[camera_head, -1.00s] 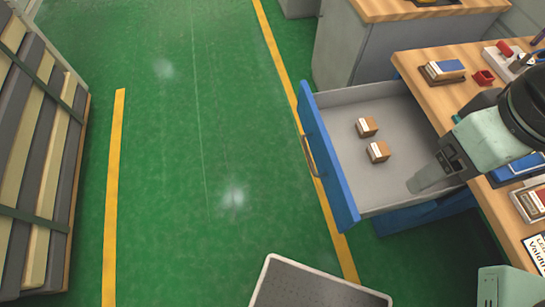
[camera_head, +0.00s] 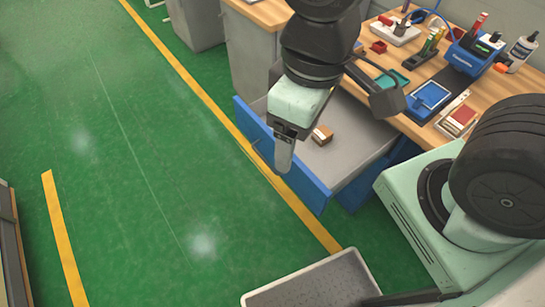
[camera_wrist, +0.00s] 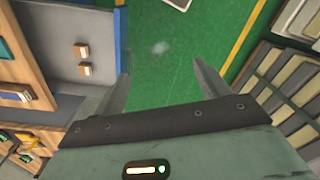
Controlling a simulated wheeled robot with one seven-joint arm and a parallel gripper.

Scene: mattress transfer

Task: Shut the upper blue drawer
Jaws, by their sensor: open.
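The upper blue drawer (camera_head: 309,189) stands pulled out from the workbench, its blue front facing the green aisle. It also shows at the left of the wrist view (camera_wrist: 121,40), with its grey inside and two small brown boxes, one (camera_wrist: 82,50) beyond the other (camera_wrist: 85,69). In the head view one brown box (camera_head: 322,134) shows; my arm hides part of the drawer. My gripper (camera_head: 284,160) points down and overlaps the blue front there; I cannot tell whether it touches. In the wrist view my gripper (camera_wrist: 162,68) has its fingers spread, with nothing between them.
The wooden workbench top (camera_head: 400,122) holds tools, bottles and small trays. A grey cabinet (camera_head: 254,54) stands beyond the drawer. In the wrist view a rack of slabs (camera_wrist: 290,85) stands at the right. The green floor (camera_head: 130,150) before the drawer is clear.

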